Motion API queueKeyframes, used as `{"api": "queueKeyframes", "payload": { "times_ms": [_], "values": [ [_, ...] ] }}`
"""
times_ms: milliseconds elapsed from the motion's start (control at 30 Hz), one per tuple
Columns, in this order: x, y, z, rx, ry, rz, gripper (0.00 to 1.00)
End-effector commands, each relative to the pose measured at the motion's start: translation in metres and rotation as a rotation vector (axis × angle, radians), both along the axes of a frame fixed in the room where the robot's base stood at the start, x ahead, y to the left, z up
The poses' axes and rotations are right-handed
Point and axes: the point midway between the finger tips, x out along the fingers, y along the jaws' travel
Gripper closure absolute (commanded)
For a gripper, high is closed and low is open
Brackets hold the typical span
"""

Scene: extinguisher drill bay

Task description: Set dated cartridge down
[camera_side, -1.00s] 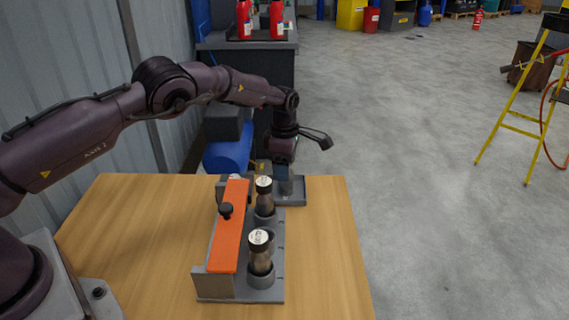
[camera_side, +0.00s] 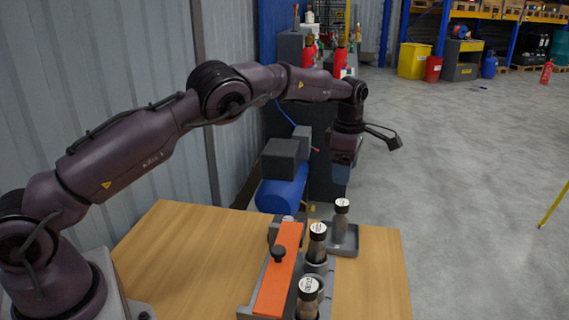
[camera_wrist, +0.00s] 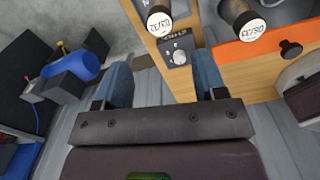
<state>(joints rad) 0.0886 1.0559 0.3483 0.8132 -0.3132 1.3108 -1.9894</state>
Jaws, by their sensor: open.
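A dark cartridge (camera_side: 341,222) with a white-labelled cap stands upright in a small grey tray (camera_side: 351,247) at the table's far right. Two similar cartridges stand in the grey rack: one (camera_side: 317,245) in the middle and one (camera_side: 307,300) nearer. My gripper (camera_side: 342,180) hangs above the tray cartridge, apart from it. In the wrist view its two blue fingers (camera_wrist: 162,72) are spread with nothing between them. That view also shows two labelled caps at the top; the left one (camera_wrist: 158,20) appears to be the tray cartridge. The date print is too small to read surely.
An orange bar (camera_side: 279,270) with a black knob runs along the rack's left side. A small grey box with a dial (camera_wrist: 179,52) sits by the rack's end. A blue tank (camera_side: 283,190) stands beyond the table. The table's left part is clear.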

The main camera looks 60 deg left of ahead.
Motion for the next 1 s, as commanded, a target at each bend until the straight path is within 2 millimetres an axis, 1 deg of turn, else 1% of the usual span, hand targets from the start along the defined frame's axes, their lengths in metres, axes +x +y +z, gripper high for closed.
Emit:
{"api": "queueKeyframes", "payload": {
  "times_ms": [67, 167, 267, 367, 400, 467, 500, 567, 600, 667, 700, 767, 800, 833, 933, 1000],
  "values": [
    [0.0, 0.0, 0.001, 0.001, -0.001, -0.001, 0.35],
    [-0.003, 0.002, 0.011, -0.004, -0.011, -0.028, 0.35],
    [-0.013, 0.006, 0.041, -0.015, -0.044, -0.116, 0.35],
    [-0.035, 0.009, 0.082, -0.026, -0.094, -0.271, 0.35],
    [-0.047, 0.009, 0.098, -0.029, -0.115, -0.346, 0.35],
    [-0.067, 0.009, 0.121, -0.025, -0.149, -0.466, 0.35],
    [-0.081, 0.008, 0.135, -0.02, -0.172, -0.548, 0.35],
    [-0.104, 0.006, 0.153, -0.008, -0.205, -0.675, 0.35],
    [-0.12, 0.005, 0.164, 0.004, -0.227, -0.76, 0.35],
    [-0.146, 0.001, 0.178, 0.028, -0.257, -0.892, 0.35],
    [-0.164, -0.001, 0.185, 0.047, -0.276, -0.982, 0.35],
    [-0.19, -0.005, 0.194, 0.084, -0.302, -1.119, 0.35],
    [-0.209, -0.009, 0.197, 0.111, -0.316, -1.21, 0.35],
    [-0.222, -0.011, 0.199, 0.135, -0.326, -1.279, 0.35],
    [-0.268, -0.017, 0.199, 0.224, -0.345, -1.51, 0.35],
    [-0.297, -0.021, 0.194, 0.294, -0.349, -1.663, 0.35]
  ]
}}
